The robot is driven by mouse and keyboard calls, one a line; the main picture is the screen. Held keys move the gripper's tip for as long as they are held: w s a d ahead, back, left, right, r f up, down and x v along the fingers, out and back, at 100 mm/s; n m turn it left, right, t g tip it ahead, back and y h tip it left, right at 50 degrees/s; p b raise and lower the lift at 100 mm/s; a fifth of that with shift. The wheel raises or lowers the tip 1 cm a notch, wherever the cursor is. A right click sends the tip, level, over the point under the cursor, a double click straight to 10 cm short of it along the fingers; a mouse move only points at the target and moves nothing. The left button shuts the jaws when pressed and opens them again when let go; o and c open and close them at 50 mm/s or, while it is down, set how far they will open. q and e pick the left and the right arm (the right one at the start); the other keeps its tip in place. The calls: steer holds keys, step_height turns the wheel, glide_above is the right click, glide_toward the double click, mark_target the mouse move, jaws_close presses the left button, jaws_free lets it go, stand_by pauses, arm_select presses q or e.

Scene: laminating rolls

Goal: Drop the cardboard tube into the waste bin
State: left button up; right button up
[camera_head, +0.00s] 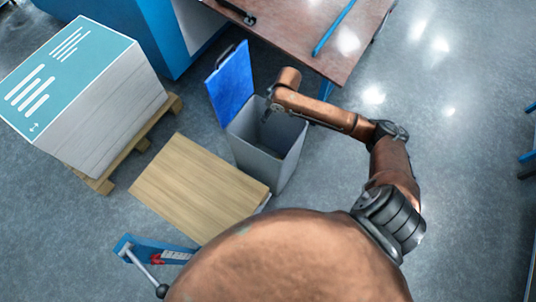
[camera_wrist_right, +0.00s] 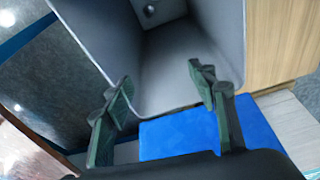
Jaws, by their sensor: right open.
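The grey waste bin (camera_head: 262,165) stands open on the floor, with its blue lid (camera_head: 231,84) raised at the back left. My right arm reaches in from the right, and its right gripper (camera_head: 267,113) points down at the bin's mouth. In the right wrist view the gripper (camera_wrist_right: 163,92) is open, with nothing between its fingers. The bin's inner wall (camera_wrist_right: 105,35) shows beyond the fingers, and the blue lid (camera_wrist_right: 185,134) lies behind them. A small rounded grey thing (camera_wrist_right: 149,10) shows inside the bin; I cannot tell what it is. I cannot make out the cardboard tube. My left gripper is out of view.
A light wooden board top (camera_head: 195,185) is close left of the bin. A stack of boxed sheets (camera_head: 100,115) sits on a pallet (camera_head: 105,185) further left. A brown-topped table (camera_head: 300,30) stands behind, with a blue bar (camera_head: 333,28) on it. Floor to the right is clear.

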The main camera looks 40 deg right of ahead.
steer(key=v, duration=0.7)
steer(key=shift+r, duration=0.45)
steer(key=shift+s, duration=0.1)
